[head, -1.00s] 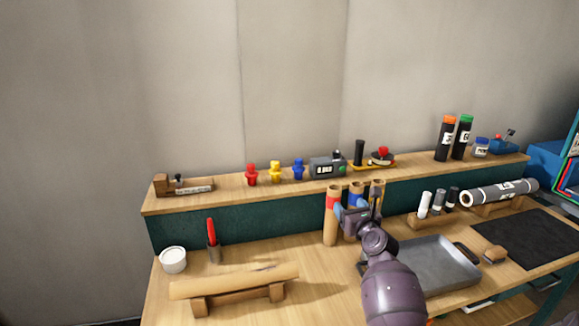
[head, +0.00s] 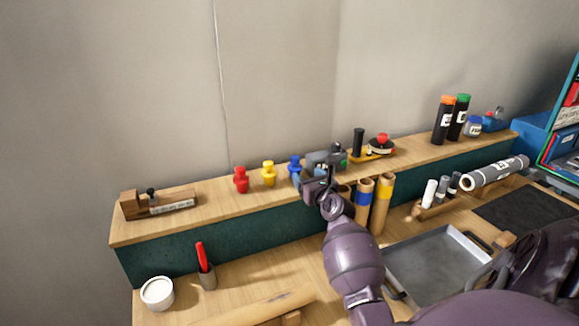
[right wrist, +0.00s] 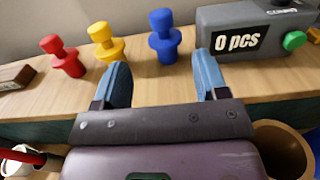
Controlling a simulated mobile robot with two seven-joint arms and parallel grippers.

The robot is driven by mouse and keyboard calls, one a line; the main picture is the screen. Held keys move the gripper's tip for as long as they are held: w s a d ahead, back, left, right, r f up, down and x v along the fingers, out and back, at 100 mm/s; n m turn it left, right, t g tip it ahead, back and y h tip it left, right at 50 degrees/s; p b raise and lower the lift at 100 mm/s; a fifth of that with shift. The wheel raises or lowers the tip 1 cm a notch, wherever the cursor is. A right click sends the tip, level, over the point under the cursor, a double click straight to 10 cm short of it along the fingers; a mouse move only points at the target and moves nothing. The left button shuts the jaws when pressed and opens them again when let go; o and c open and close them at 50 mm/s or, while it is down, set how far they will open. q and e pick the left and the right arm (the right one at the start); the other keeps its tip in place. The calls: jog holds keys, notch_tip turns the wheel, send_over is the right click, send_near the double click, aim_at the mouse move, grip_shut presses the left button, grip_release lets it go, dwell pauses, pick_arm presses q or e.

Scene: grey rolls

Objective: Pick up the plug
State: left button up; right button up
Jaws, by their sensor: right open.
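Three plugs stand upright in a row on the raised wooden shelf: a red plug (head: 241,180), a yellow plug (head: 269,173) and a blue plug (head: 294,165). The right wrist view also shows the red plug (right wrist: 63,57), the yellow plug (right wrist: 105,42) and the blue plug (right wrist: 163,38). My right gripper (head: 304,178) is at the shelf by the blue plug and partly covers it. In the right wrist view its blue fingers (right wrist: 163,72) are apart and empty, with the blue plug beyond them, between their lines. My left gripper is out of view.
A grey counter box (right wrist: 253,34) reading "0 pcs" stands just right of the blue plug. Cardboard tubes (head: 381,205) stand below the shelf near my right arm. A wooden block holder (head: 160,203) is at the shelf's left end. A metal tray (head: 432,270) lies on the bench.

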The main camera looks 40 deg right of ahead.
aim_at(296, 164)
jog(key=shift+f+b+x, duration=0.1)
jog(key=shift+b+x, duration=0.25)
jog(key=shift+x, duration=2.2)
jog(key=shift+f+b+x, duration=0.15)
jog(key=shift+b+x, duration=0.2)
jog(key=shift+x, duration=2.2)
jog(key=shift+s+d, duration=0.1)
jog(key=c, duration=0.7)
